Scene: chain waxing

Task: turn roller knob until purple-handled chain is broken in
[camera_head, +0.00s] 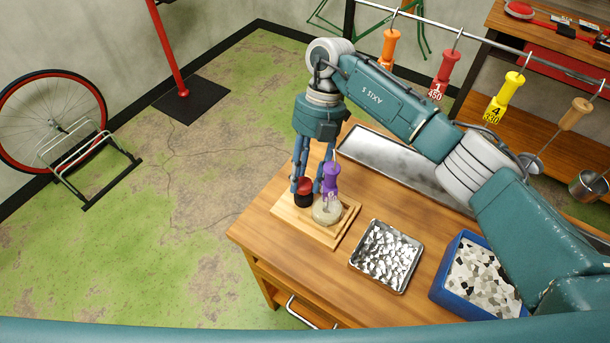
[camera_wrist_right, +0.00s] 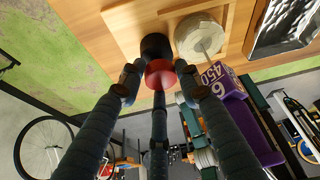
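The roller knob (camera_head: 304,190), red on top and black below, stands upright on a wooden board (camera_head: 285,213). My right gripper (camera_head: 308,187) points down at it, its fingers around the red top. In the right wrist view the knob (camera_wrist_right: 158,68) sits between the fingertips (camera_wrist_right: 158,78); whether they press on it is unclear. The purple handle (camera_head: 330,177) stands upright beside the knob, above a pale round block (camera_head: 327,212). In the right wrist view the handle (camera_wrist_right: 222,90) shows a label with 6 and 450. The chain itself cannot be made out. My left gripper is out of view.
A metal tray of shiny pieces (camera_head: 414,262) and a blue bin of pale chips (camera_head: 441,294) stand on the wooden bench (camera_head: 262,229). Orange, red (camera_head: 443,73), yellow (camera_head: 504,97) and tan handles hang from a rail above. A long metal tray (camera_head: 366,150) lies behind.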

